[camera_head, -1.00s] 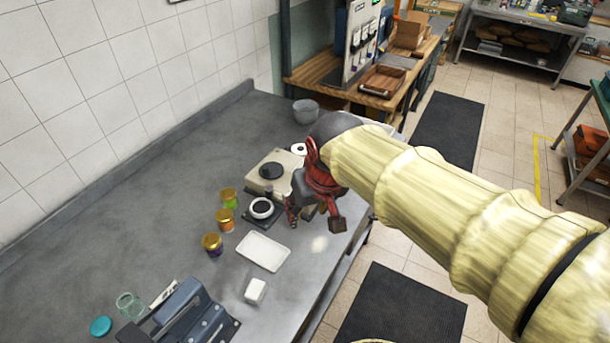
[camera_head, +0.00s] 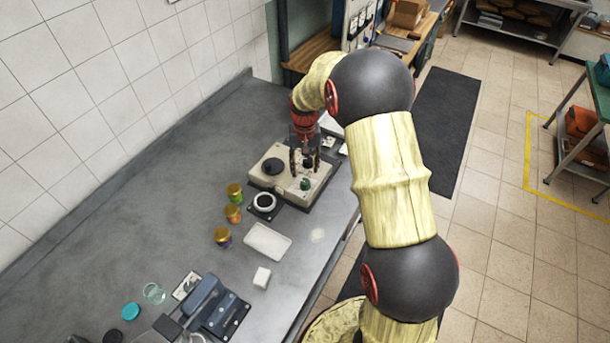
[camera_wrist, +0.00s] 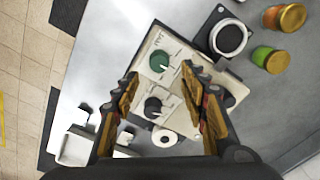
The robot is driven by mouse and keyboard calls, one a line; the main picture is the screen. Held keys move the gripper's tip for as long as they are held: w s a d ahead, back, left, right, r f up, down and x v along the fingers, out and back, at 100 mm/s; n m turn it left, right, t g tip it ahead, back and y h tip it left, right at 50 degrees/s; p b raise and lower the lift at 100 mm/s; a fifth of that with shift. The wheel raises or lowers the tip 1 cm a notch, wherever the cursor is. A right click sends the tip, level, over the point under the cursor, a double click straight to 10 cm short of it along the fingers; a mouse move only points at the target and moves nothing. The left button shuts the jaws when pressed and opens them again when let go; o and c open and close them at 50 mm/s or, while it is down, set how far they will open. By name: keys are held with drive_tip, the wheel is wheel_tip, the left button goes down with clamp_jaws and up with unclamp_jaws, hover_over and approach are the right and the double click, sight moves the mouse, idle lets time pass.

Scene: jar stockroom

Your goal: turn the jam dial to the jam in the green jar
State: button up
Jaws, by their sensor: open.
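A beige device (camera_head: 268,181) on the grey bench carries a green dial (camera_head: 305,184), which also shows in the wrist view (camera_wrist: 159,62). A black dial (camera_wrist: 152,106) sits beside it on the same panel. The green jar (camera_head: 235,193) with a gold lid stands left of the device. It is also in the wrist view (camera_wrist: 270,59).
An orange jar (camera_head: 233,214) and a purple jar (camera_head: 222,237) stand near the green one. A round white-rimmed dish (camera_head: 264,202), a white tray (camera_head: 268,242) and a small white block (camera_head: 262,277) lie in front. A blue-grey machine (camera_head: 215,308) is at the near end. The bench's left side is clear.

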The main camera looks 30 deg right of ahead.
sight(305, 181)
wheel_tip(305, 181, down, 8)
drive_tip(key=shift+w+d+f, duration=0.1)
drive_tip(key=shift+d+f, duration=0.05)
drive_tip(key=shift+f, duration=0.05)
idle(0.3)
drive_tip(key=shift+c, duration=0.9)
clamp_jaws()
